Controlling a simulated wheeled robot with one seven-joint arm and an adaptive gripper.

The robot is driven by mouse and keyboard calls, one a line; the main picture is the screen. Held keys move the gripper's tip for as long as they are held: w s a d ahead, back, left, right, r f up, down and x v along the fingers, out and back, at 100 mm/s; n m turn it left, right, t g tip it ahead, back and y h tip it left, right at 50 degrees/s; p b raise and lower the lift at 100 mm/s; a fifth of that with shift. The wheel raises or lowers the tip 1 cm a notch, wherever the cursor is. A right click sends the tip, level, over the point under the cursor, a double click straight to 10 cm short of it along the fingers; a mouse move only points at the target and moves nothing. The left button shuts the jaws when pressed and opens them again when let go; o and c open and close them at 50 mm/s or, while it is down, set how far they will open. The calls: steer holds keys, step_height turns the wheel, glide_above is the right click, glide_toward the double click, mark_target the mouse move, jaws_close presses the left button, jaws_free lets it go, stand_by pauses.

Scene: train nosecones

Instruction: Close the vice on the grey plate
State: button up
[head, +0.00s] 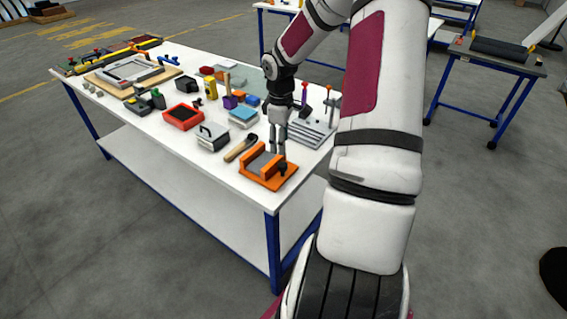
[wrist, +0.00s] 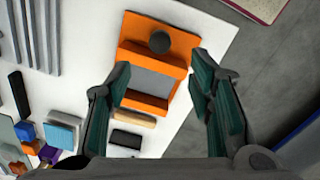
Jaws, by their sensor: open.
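The orange vice (head: 275,183) sits near the front right corner of the white table. The grey plate (head: 262,163) lies between its orange jaws. In the wrist view the vice (wrist: 140,28) is ahead of my fingers, with the grey plate (wrist: 147,80) between the two orange bars. A dark round knob (wrist: 159,41) is at its far end; it also shows in the head view (head: 283,168). My gripper (head: 277,150) points down above the vice. In the wrist view my gripper (wrist: 158,70) is open and empty, its teal pads on either side of the vice. I cannot tell the height gap.
A wooden-handled tool (head: 240,148) and a grey box (head: 212,136) lie left of the vice. A grey slotted plate (head: 312,133) lies behind it. A red tray (head: 183,117) and several small items crowd the table farther left. The table edge is close to the vice.

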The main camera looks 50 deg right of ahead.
mark_target(282, 164)
steer(key=f, duration=0.9)
steer(key=shift+d+f, duration=0.2)
steer(key=shift+f, duration=0.15)
jaws_close()
